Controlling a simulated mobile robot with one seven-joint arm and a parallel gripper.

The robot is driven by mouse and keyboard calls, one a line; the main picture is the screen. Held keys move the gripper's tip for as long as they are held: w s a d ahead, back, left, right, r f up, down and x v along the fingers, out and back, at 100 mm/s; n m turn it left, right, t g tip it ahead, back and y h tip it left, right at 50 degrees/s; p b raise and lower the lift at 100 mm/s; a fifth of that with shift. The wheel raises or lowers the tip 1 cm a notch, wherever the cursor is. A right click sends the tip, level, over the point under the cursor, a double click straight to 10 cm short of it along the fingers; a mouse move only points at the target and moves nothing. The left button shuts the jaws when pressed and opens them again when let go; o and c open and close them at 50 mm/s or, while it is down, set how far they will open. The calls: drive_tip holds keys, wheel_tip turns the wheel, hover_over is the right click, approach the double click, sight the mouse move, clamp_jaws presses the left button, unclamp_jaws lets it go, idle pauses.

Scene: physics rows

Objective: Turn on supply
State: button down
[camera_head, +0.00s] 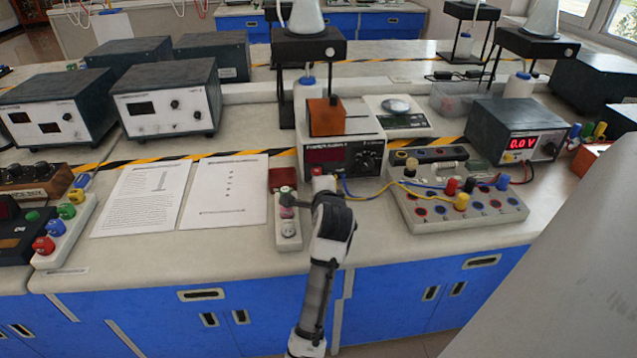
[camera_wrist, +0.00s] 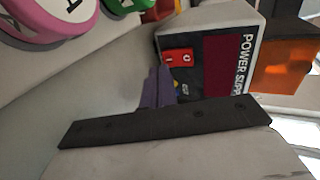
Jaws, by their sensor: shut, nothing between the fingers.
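The power supply (camera_head: 376,147) stands in the middle of the bench. Its display is dark, and it also shows in the wrist view (camera_wrist: 222,65). A red rocker switch (camera_wrist: 179,58) marked I and O is on its front. My gripper (camera_head: 323,183) is at the lower left of that front. Its dark, closed fingers (camera_wrist: 157,86) are just beside the switch in the wrist view, with nothing held. I cannot tell whether they touch the switch or the panel.
An orange block (camera_head: 326,116) sits on the supply. A white terminal block (camera_head: 288,235) stands close at the left. A wired terminal board (camera_head: 480,212) and a meter reading 0.0 V (camera_head: 515,130) are at the right. Paper sheets (camera_head: 225,190) lie left.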

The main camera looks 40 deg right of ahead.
drive_tip(key=shift+w+d+f, duration=0.1)
drive_tip(key=shift+w+d, duration=0.5)
drive_tip(key=shift+w, duration=0.35)
drive_tip(key=shift+w+d+f+p, duration=0.1)
drive_tip(key=shift+w+p, duration=0.05)
drive_tip(key=shift+p, duration=0.15)
drive_tip(key=shift+r+p, duration=0.95)
drive_tip(key=shift+r, duration=0.05)
drive_tip(key=shift+f, duration=0.15)
